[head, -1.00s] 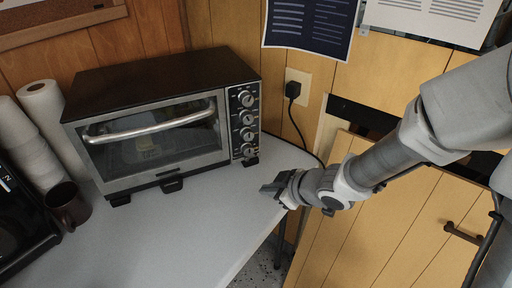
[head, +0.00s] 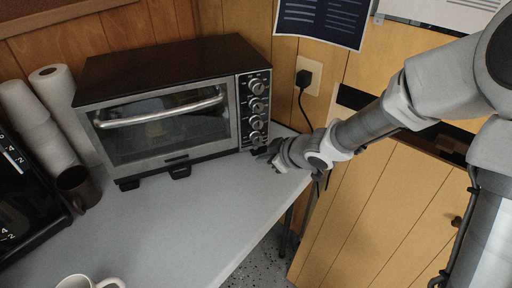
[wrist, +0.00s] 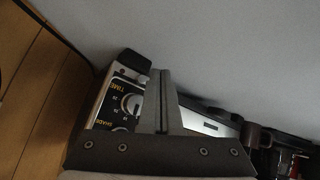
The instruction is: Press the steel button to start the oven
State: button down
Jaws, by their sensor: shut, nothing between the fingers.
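The toaster oven (head: 160,112) stands at the back of the grey counter, black on top with a glass door and steel handle. Its control panel (head: 240,110) has a column of knobs on the right side. My gripper (head: 268,153) is shut and empty, just in front of the panel's lower right end. In the wrist view my shut fingertips (wrist: 160,75) lie over the panel, beside the TIME knob (wrist: 131,103). A small pale round spot (wrist: 122,71) at the panel's end may be the steel button. I cannot tell whether the fingers touch the panel.
A brown mug (head: 76,188) and paper rolls (head: 62,110) stand left of the oven, near a black appliance (head: 22,195). A white mug (head: 88,282) is at the front. A plug with its cord (head: 303,80) hangs on the wall. The counter's middle is clear.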

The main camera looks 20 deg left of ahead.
jog(key=shift+w+a, duration=0.4)
jog(key=shift+w, duration=0.15)
jog(key=shift+w+a, duration=0.1)
dwell(1.7)
jog(key=shift+w+a, duration=0.15)
jog(key=shift+w, duration=0.05)
jog(key=shift+w+a+p, duration=0.25)
jog(key=shift+w+p, duration=0.05)
jog(key=shift+p, duration=0.1)
dwell(0.6)
dwell(0.4)
jog(key=shift+s+d, duration=0.5)
jog(key=shift+s, duration=0.15)
jog(key=shift+d, duration=0.1)
jog(key=shift+s+d, duration=0.75)
jog(key=shift+s, duration=0.25)
jog(key=shift+s+d, duration=0.7)
jog(key=shift+s, duration=0.25)
